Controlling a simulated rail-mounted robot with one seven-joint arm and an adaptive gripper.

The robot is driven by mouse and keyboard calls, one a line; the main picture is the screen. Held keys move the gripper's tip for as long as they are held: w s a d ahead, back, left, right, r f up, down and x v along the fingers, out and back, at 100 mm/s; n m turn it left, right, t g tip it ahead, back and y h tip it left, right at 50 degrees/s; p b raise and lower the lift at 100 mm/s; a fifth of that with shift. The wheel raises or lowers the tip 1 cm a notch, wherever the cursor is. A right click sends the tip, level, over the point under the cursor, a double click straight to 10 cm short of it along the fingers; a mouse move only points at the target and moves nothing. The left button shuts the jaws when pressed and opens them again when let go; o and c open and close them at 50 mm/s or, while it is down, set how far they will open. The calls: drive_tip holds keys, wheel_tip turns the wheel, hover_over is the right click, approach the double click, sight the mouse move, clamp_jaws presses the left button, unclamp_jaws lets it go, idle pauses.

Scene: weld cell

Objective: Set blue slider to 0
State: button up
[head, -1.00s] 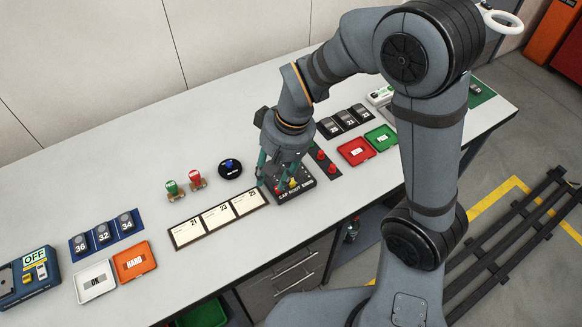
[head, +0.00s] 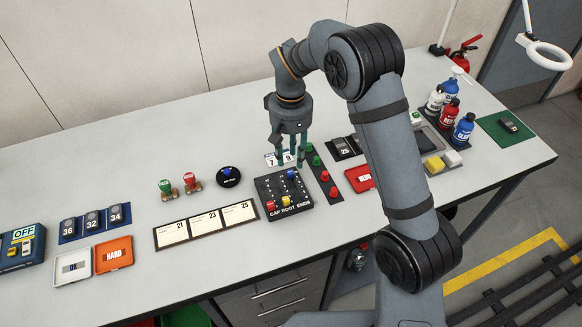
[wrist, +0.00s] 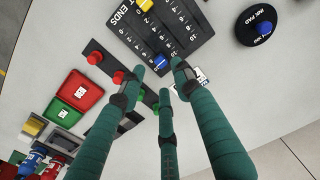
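The dark slider panel (head: 262,188), lettered CAP ROOT ENDS, lies on the table. Its blue slider knob (head: 291,174) is near the back end of its track, away from the lettering. The red knob (head: 271,205) and yellow knob (head: 286,200) are near the lettered end. In the wrist view the blue knob (wrist: 159,60) sits just beyond my fingertips, near the high-number end of the scale; its exact reading is unclear. My gripper (head: 288,162) is over the panel's back edge, pointing down. Its three green fingers (wrist: 160,82) are spread with nothing between them.
A strip with red and green buttons (head: 323,175) is right of the panel. A small number card (head: 272,159) lies behind it. A round ink pad (head: 228,177) and stamps stand left, label cards (head: 206,223) in front-left. Bare table lies behind.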

sight(290, 172)
wheel_tip(290, 172, down, 6)
drive_tip(key=shift+p, duration=0.35)
drive_tip(key=shift+c, duration=1.4)
drive_tip(key=shift+a, duration=0.1)
clamp_jaws()
